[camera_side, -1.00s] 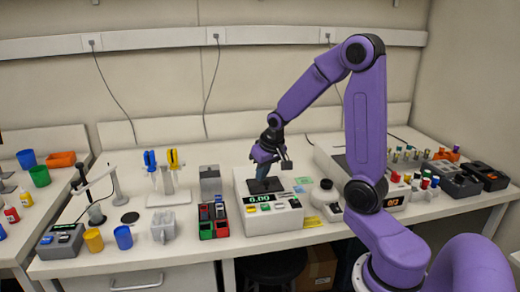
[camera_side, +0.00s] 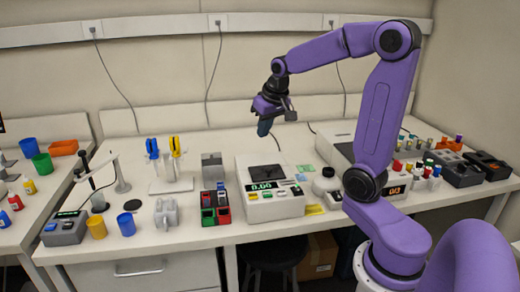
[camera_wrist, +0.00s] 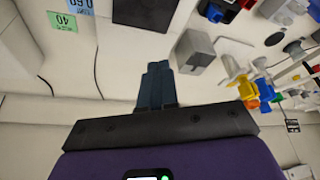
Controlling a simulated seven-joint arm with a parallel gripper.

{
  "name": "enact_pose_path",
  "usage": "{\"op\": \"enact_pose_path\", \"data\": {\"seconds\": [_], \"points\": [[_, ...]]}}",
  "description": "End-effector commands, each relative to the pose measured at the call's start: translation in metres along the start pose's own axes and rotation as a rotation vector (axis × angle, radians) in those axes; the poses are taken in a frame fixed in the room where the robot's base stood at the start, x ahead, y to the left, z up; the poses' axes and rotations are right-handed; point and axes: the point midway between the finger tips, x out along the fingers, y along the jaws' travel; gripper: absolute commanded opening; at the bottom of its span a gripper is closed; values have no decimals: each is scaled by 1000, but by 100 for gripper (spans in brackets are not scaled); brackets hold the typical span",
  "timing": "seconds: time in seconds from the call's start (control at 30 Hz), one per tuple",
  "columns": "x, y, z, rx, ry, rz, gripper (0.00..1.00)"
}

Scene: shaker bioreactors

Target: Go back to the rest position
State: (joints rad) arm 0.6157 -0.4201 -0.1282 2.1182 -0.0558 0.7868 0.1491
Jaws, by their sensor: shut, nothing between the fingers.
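My gripper (camera_side: 264,128) hangs in the air above the back part of the bench, fingers pointing down. Its dark blue-grey fingers are shut together with nothing between them. In the wrist view the shut fingers (camera_wrist: 157,84) show side by side at the centre. The white instrument with the green 0.00 display (camera_side: 266,190) stands below and in front of the gripper, its dark top plate bare. No held object shows in either view.
A grey block-shaped box (camera_side: 212,167), a stand with blue and yellow pipettes (camera_side: 170,170) and a red, green and black rack (camera_side: 215,207) stand left of the instrument. A larger device with coloured-capped vials (camera_side: 395,180) stands to the right. Air around the gripper is clear.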

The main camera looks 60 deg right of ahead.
Motion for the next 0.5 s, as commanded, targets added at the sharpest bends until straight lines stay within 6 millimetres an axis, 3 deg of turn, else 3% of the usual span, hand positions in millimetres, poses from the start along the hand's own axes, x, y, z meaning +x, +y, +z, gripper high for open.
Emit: {"op": "enact_pose_path", "data": {"seconds": [0.17, 0.27, 0.5], "points": [[-1, -8, 5, -30, -8, -11, 0], [-1, -26, 16, -99, -25, -34, 0], [-5, -82, 70, -367, -89, -113, 0]]}}
